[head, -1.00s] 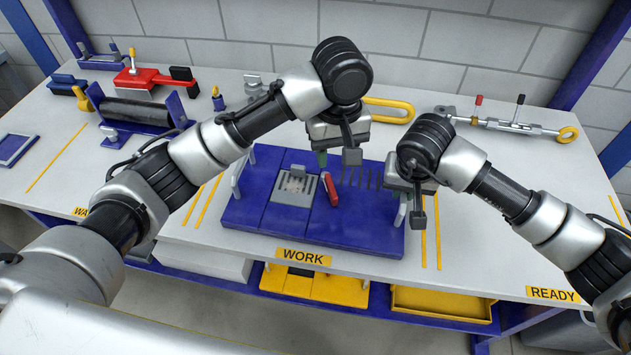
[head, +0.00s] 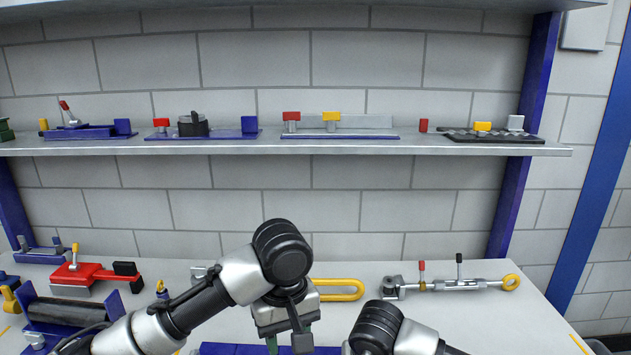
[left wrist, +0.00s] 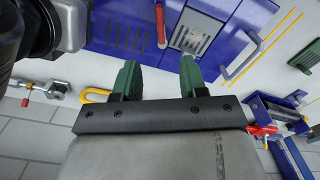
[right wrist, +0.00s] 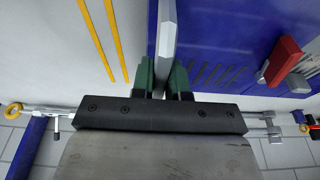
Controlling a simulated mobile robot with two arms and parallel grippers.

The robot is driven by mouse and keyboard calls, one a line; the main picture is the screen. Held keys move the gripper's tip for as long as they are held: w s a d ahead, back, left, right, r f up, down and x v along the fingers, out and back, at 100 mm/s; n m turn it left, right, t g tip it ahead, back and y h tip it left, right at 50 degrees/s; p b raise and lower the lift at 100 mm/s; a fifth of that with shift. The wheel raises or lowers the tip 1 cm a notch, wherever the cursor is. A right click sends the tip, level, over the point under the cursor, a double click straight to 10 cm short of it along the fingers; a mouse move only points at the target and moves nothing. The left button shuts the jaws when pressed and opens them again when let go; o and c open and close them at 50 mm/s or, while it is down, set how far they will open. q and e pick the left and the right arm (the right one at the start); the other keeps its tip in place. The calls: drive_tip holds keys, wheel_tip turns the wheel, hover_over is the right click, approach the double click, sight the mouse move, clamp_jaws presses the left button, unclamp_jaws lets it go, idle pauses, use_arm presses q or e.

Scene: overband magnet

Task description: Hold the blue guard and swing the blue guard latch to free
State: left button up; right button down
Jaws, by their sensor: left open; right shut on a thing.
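The blue guard (left wrist: 112,12) is a flat blue panel with slots, seen in the left wrist view; it also fills the upper right of the right wrist view (right wrist: 215,25). A red lever (left wrist: 160,25), apparently its latch, stands beside a grey slotted plate (left wrist: 190,38); it shows large at the right wrist view's right side (right wrist: 284,58). My left gripper (left wrist: 159,76) is open and empty, facing the panel, with the lever beyond the gap between its fingers. My right gripper (right wrist: 162,78) is shut on the guard's grey handle (right wrist: 167,40). The head view shows only a blue edge (head: 250,349).
A shelf (head: 300,147) with several fixtures runs along the back wall. On the bench, a red tool (head: 95,272) and a roller (head: 70,312) stand left. A yellow loop (head: 340,290) and a rod with an eye end (head: 455,285) lie at the back.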

use_arm(q)
wheel_tip(320, 180, up, 4)
drive_tip(key=shift+r, duration=0.25)
idle(0.4)
use_arm(e)
drive_tip(key=c, duration=1.1)
unclamp_jaws()
drive_tip(key=shift+o, duration=0.2)
use_arm(q)
drive_tip(key=shift+r+p, duration=1.65)
drive_tip(key=shift+p, duration=0.05)
use_arm(e)
drive_tip(key=w+v, duration=0.1)
drive_tip(key=v, duration=1.8)
drive_tip(key=shift+w+r, duration=0.2)
drive_tip(key=shift+r, duration=0.35)
use_arm(q)
drive_tip(key=shift+r, duration=0.1)
